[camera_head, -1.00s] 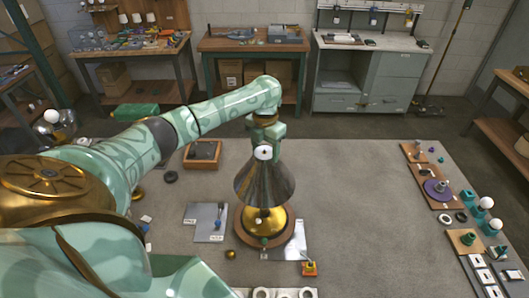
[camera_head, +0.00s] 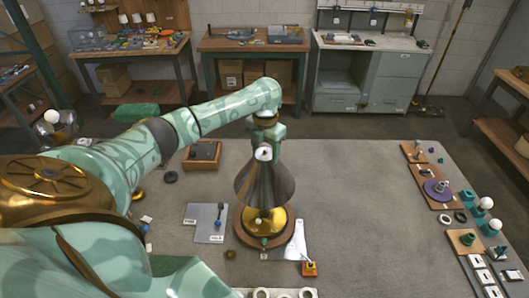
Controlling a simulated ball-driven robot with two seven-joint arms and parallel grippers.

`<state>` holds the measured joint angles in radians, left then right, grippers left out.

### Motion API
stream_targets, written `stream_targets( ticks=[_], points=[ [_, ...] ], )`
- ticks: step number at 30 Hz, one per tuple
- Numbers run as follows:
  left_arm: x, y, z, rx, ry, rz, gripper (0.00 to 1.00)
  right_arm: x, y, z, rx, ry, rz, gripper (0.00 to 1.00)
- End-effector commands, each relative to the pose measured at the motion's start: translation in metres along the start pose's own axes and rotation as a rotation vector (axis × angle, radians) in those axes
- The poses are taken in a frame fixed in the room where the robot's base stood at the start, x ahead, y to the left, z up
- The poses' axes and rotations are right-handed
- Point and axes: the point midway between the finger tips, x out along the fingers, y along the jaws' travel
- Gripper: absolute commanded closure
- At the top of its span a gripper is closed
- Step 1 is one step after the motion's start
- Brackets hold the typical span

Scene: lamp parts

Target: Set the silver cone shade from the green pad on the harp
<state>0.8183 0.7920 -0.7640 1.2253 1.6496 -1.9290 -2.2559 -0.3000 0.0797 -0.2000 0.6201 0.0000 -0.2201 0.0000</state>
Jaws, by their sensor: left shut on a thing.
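The silver cone shade (camera_head: 262,186) is upright, wide end down, in the middle of the head view. My left gripper (camera_head: 265,154) is above it, shut on its top. The shade is over the gold lamp base (camera_head: 277,222), which stands on a round wooden board (camera_head: 244,236). The shade covers the harp, so I cannot tell whether the shade touches it. I see no green pad that I can make out clearly. My right gripper is not in view.
Grey plates with small parts (camera_head: 206,222) lie left of the lamp. Wooden trays with parts (camera_head: 437,190) line the right edge. The table between lamp and trays is clear.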

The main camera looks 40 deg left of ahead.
Motion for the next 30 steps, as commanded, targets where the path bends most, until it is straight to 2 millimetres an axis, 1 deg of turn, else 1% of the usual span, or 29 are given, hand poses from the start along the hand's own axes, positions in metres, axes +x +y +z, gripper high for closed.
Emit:
stream_targets(
  ticks=[9,10,11,12,20,23,26,29,30],
  points=[
    [0.0,0.0,0.0,0.0,-0.001,0.0,1.0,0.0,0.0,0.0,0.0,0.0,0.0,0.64],
    [0.0,0.0,0.0,0.0,-0.001,0.0,0.36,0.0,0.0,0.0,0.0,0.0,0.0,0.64],
    [0.0,0.0,0.0,0.0,-0.001,0.0,0.27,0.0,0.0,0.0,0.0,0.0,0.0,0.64],
    [0.0,0.0,0.0,0.0,-0.001,0.0,0.16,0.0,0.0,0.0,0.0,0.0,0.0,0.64],
    [0.0,0.0,0.0,0.0,0.001,0.0,0.16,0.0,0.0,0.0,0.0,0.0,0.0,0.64],
    [-0.005,0.0,0.0,0.0,-0.001,0.0,0.16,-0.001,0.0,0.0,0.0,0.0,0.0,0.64],
    [-0.019,0.0,0.001,0.001,-0.002,0.0,0.16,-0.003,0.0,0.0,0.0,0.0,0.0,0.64],
    [-0.043,0.001,0.001,0.002,-0.005,0.002,0.16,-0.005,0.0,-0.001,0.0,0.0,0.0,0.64],
    [-0.054,0.001,0.001,0.001,-0.004,0.002,0.16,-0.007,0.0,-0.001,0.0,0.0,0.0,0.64]
  ],
)
